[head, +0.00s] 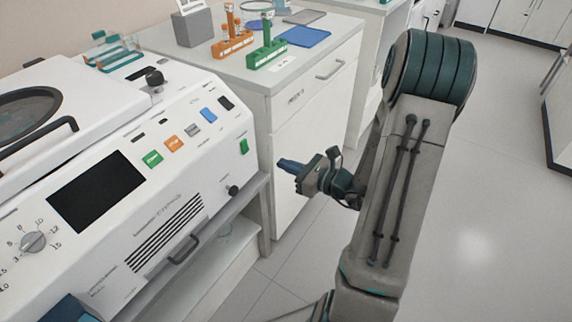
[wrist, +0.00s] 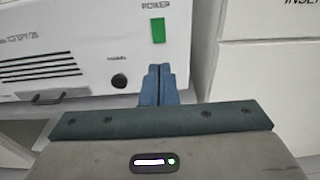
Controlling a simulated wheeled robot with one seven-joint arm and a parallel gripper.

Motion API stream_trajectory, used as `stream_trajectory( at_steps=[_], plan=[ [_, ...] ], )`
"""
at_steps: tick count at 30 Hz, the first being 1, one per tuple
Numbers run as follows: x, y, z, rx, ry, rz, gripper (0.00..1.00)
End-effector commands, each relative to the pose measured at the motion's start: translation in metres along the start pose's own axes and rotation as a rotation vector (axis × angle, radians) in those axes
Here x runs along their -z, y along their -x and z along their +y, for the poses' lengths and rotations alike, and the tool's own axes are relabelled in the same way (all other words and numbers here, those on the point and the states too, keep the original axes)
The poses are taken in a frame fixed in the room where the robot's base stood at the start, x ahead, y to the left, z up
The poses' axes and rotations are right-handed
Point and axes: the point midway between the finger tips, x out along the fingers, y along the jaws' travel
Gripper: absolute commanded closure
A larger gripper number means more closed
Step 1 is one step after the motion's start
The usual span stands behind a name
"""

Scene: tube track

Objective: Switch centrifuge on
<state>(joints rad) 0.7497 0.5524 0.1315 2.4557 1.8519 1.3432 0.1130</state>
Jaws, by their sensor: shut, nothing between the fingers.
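The centrifuge (head: 150,190) is a white machine on the left in the head view, with a dark screen, a dial and coloured buttons on its sloped front. A green power switch (head: 244,146) sits at the right end of its front. In the wrist view the green switch (wrist: 158,31) is under the word POWER, above a black round knob (wrist: 119,81). My gripper (head: 284,164) is shut and empty, to the right of the centrifuge front. In the wrist view its blue fingertips (wrist: 158,72) are together, just below the switch and apart from it in the picture.
A white cabinet (head: 310,110) stands behind the gripper, with an orange tube rack (head: 232,43), a green tube rack (head: 266,54) and a blue pad (head: 303,36) on top. Open floor (head: 470,220) lies to the right.

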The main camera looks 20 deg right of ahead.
Motion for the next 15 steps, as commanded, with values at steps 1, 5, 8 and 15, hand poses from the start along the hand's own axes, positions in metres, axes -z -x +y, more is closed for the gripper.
stream_trajectory(
  at_steps=[1, 5, 8, 15],
  plan=[
    [0.001, -0.012, 0.001, -0.005, 0.001, -0.001, 1.0],
    [0.001, -0.041, 0.001, -0.006, 0.001, -0.002, 1.0],
    [0.001, -0.062, 0.001, -0.004, 0.001, -0.002, 1.0],
    [0.001, -0.098, 0.0, -0.002, 0.001, -0.001, 1.0]
  ],
)
